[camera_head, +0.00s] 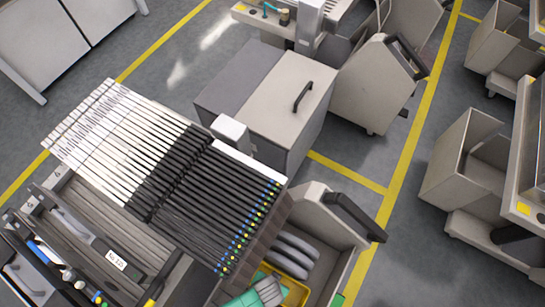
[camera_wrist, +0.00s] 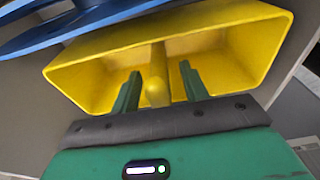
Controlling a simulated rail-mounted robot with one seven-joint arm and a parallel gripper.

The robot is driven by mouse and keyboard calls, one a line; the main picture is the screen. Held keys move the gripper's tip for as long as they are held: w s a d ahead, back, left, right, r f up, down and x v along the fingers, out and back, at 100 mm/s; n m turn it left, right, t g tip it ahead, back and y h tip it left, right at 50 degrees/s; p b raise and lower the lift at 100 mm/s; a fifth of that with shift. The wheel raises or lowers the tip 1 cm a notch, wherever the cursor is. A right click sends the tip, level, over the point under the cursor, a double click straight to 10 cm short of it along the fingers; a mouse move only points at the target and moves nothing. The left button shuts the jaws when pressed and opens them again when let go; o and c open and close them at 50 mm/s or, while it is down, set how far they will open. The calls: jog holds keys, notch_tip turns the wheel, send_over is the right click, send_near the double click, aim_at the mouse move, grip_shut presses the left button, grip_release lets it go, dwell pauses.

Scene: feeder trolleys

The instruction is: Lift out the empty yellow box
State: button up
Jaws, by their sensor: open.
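The yellow box (camera_wrist: 80,75) fills much of the wrist view, its open side facing my gripper. The part of its inside that I see is empty apart from a yellow upright bar (camera_wrist: 158,80) in the middle. My gripper (camera_wrist: 160,76) is open, with one green finger on each side of this bar. I cannot tell whether the fingers touch it. In the head view only part of the yellow box (camera_head: 297,292) shows at the bottom edge, inside a grey trolley; my arm hides the rest.
A blue reel-like part (camera_wrist: 70,28) lies close to the box at the upper left of the wrist view. In the head view a bank of black feeders (camera_head: 200,190) stands left of the box. A grey trolley side with a black handle (camera_head: 355,217) rises to its right.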

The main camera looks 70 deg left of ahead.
jog(key=shift+f, duration=0.3)
grip_shut()
notch_tip(320, 180, up, 28)
jog(key=p, duration=1.2)
jog(key=shift+p, duration=0.3)
